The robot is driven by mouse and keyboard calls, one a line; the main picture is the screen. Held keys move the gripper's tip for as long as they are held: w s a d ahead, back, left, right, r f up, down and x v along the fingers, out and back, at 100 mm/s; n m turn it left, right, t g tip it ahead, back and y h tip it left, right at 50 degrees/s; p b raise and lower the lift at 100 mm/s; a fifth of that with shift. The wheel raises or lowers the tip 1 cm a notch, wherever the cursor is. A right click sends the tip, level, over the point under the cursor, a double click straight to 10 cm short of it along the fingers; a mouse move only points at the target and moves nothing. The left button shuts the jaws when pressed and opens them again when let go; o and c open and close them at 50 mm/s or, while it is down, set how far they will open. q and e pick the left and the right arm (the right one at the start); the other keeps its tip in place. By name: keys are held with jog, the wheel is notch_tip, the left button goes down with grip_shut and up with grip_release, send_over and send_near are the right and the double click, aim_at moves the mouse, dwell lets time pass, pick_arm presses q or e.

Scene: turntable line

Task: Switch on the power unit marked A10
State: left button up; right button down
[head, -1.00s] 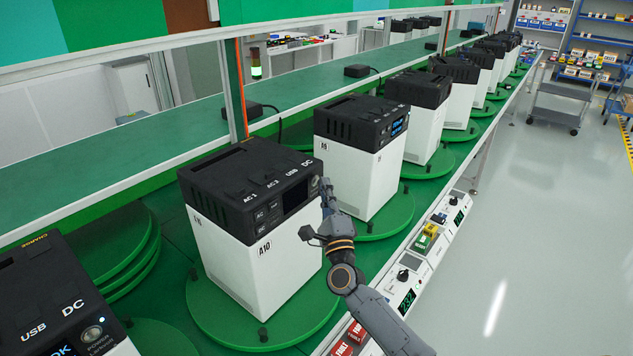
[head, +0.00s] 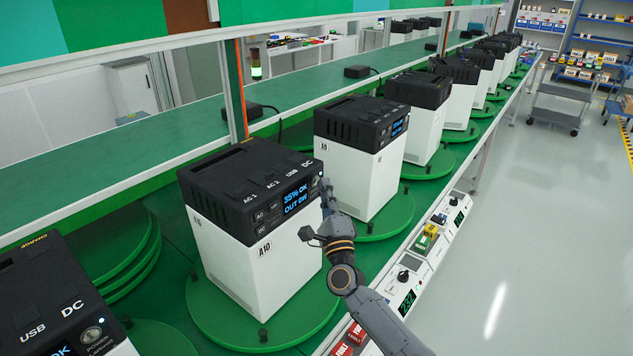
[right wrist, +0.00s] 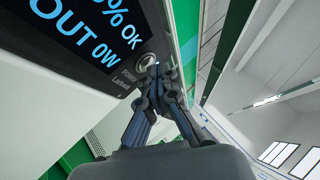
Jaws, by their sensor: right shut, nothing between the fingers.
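The power unit marked A10 (head: 262,250) is a white box with a black top, upright on a green turntable (head: 215,325). Its display (head: 296,198) is lit blue and reads 35% OK, OUT 0W; it also fills the upper left of the right wrist view (right wrist: 75,30). The round power button (right wrist: 146,62) sits at the panel's right edge. My right gripper (head: 326,186) is shut and empty at that edge. In the right wrist view its fingertips (right wrist: 155,75) are at the button, seemingly touching it. My left gripper is not in view.
Another unit (head: 362,165) stands close behind on its own turntable, with several more in a row. A unit (head: 50,300) is at the near left. A rail with meters and knobs (head: 405,285) runs along the front edge. The aisle floor (head: 540,230) at right is clear.

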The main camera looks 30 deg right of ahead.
jog(key=shift+s+d, duration=0.2)
jog(key=shift+s, duration=0.3)
jog(key=s, duration=0.1)
jog(key=s+d, duration=0.1)
jog(key=s, duration=0.1)
jog(key=s+d+p, duration=0.1)
jog(key=shift+s, duration=0.3)
jog(key=shift+a, duration=0.15)
dwell(0.6)
